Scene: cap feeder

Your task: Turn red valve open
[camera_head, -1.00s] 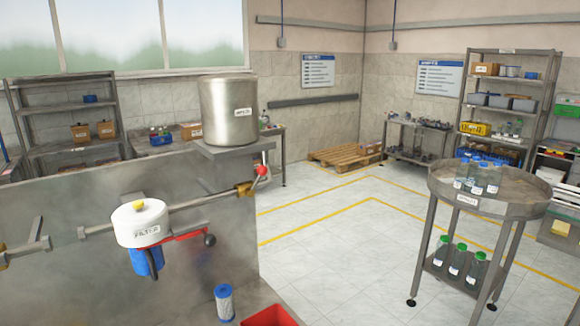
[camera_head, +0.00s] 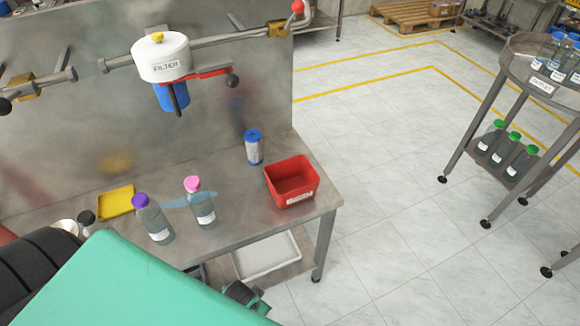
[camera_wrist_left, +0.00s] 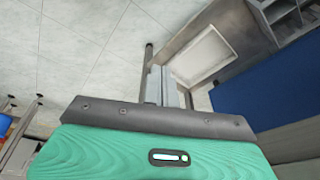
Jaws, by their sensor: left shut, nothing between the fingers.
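The red ball of a valve handle (camera_head: 297,6) shows at the top edge of the head view, at the right end of the wall pipe, beside a brass fitting (camera_head: 280,28); its upper part is cut off. A red lever (camera_head: 208,74) with a black knob (camera_head: 232,81) lies under the white filter housing (camera_head: 162,58). My left arm's teal shell crosses the lower left, well below the pipe. My left gripper (camera_wrist_left: 160,117) shows as a dark bolted edge in its wrist view, shut and empty; its fingertips are not clear. My right gripper is not in view.
The steel bench holds a blue-capped filter cartridge (camera_head: 253,147), a red bin (camera_head: 292,182), a yellow tray (camera_head: 116,201), a purple-capped bottle (camera_head: 154,219) and a pink-capped bottle (camera_head: 200,203). A round-topped cart (camera_head: 540,85) stands right. Open floor lies between.

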